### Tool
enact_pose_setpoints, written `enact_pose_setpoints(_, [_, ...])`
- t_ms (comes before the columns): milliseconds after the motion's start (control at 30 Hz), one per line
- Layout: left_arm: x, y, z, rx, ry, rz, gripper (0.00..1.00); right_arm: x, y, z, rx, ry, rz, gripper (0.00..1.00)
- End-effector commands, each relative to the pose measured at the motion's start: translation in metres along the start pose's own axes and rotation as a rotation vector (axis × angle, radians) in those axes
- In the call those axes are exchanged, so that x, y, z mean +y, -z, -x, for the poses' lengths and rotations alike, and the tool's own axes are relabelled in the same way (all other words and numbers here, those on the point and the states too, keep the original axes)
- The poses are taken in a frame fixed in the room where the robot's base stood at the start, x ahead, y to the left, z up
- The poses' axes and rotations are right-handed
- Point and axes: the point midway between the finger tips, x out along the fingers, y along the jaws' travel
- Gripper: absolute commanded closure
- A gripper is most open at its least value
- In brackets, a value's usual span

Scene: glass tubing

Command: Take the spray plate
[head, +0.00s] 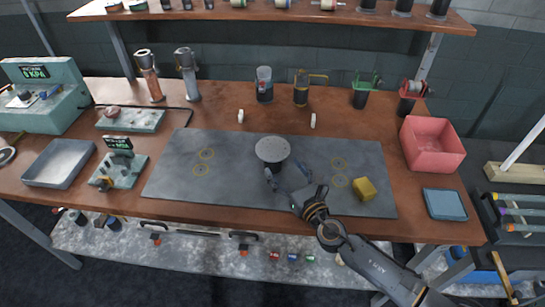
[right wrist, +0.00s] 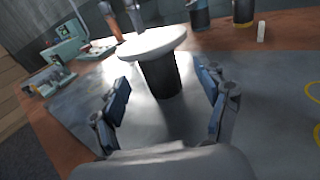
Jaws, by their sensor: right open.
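A round pale grey plate on a black stem, which I take for the spray plate (head: 272,149), stands upright on the dark mat (head: 230,190), near its middle. In the right wrist view the plate's light disc (right wrist: 140,43) is ahead and its black stem (right wrist: 160,75) lies between the finger lines. My right gripper (head: 287,176) is open and empty, just in front of the plate, with its fingers (right wrist: 165,88) pointing toward the stem. The fingers look short of closing on it; whether either touches the stem, I cannot tell. My left gripper is not in view.
A yellow block (head: 364,189) lies on the mat right of my right gripper. A red bin (head: 432,146) and blue tray (head: 444,204) are at the right. Two small white pieces stand behind the mat. Bottles and cups line the back. The mat's left half is clear.

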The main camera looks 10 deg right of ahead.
Motion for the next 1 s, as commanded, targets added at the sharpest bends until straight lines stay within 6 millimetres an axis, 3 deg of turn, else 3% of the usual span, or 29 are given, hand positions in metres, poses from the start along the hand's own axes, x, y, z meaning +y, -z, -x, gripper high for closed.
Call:
enact_pose_setpoints(233, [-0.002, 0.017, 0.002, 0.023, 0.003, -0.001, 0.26, 0.001, -0.002, -0.019, -0.001, 0.0, -0.001, 0.25])
enact_pose_setpoints(400, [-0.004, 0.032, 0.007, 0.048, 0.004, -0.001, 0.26, 0.006, -0.004, -0.044, -0.002, 0.001, -0.001, 0.25])
enact_pose_setpoints(600, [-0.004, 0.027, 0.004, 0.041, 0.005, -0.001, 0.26, 0.005, -0.001, -0.062, 0.0, -0.001, -0.001, 0.25])
enact_pose_setpoints(800, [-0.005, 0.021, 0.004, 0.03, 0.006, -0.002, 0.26, 0.005, -0.001, -0.062, 0.0, -0.001, -0.001, 0.25])
enact_pose_setpoints(867, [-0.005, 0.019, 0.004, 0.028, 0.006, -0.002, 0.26, 0.005, -0.001, -0.062, 0.0, -0.001, -0.001, 0.34])
enact_pose_setpoints(1000, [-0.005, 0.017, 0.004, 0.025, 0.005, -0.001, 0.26, 0.005, -0.001, -0.062, 0.0, 0.0, -0.001, 0.62])
